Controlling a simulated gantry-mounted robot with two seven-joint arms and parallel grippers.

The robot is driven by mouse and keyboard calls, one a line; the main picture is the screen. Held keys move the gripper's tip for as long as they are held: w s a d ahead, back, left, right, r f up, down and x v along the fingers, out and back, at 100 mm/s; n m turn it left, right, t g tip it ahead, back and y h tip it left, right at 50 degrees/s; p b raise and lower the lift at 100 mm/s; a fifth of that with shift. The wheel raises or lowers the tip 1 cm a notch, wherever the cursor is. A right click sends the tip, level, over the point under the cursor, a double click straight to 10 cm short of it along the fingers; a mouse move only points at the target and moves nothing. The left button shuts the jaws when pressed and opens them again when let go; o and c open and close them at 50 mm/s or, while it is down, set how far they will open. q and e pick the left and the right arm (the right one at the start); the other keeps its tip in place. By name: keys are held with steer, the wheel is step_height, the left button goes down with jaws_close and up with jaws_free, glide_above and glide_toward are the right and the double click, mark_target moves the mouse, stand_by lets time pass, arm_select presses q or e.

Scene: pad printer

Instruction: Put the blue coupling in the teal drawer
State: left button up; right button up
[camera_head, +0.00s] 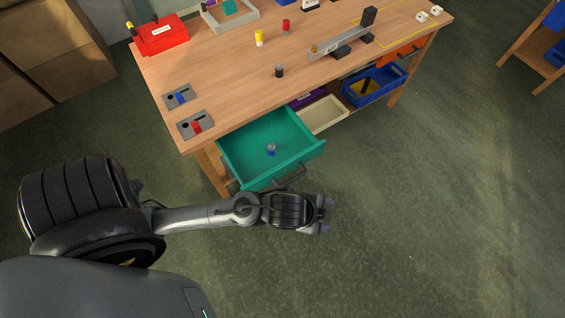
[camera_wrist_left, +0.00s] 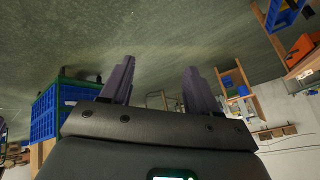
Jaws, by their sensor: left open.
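The teal drawer (camera_head: 232,160) is pulled out from the front of the workbench. A small blue and grey piece, which looks like the blue coupling (camera_head: 271,149), stands on the drawer floor near its middle. My left gripper (camera_head: 326,214) is in front of the drawer, to the right of its handle (camera_head: 290,178), above the floor and apart from the drawer. In the left wrist view the two fingers of my left gripper (camera_wrist_left: 158,85) are spread with nothing between them. My right gripper is in neither view.
The wooden workbench (camera_head: 220,75) carries a black piece (camera_head: 279,71), a yellow piece (camera_head: 259,38), a red piece (camera_head: 286,26) and a red box (camera_head: 160,36). A cream drawer (camera_head: 322,115) and a blue bin (camera_head: 374,88) lie right of the teal drawer.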

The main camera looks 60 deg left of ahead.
arm_select(q)
steer(key=s+a+f+n+g+y, duration=0.1)
steer(key=s+a+n+g, duration=0.2)
steer(key=s+a+n, duration=0.4)
steer(key=shift+s+a+f+n+y, duration=0.2)
steer(key=shift+s+a+n+y, duration=0.2)
steer(key=shift+s+a, duration=0.6)
steer(key=shift+s+d, duration=0.1)
steer(key=shift+d, duration=0.1)
step_height(320, 180, up, 36)
steer(key=p, duration=3.6)
step_height(320, 180, down, 65)
steer(key=b, duration=6.5)
steer(key=shift+f, duration=0.15)
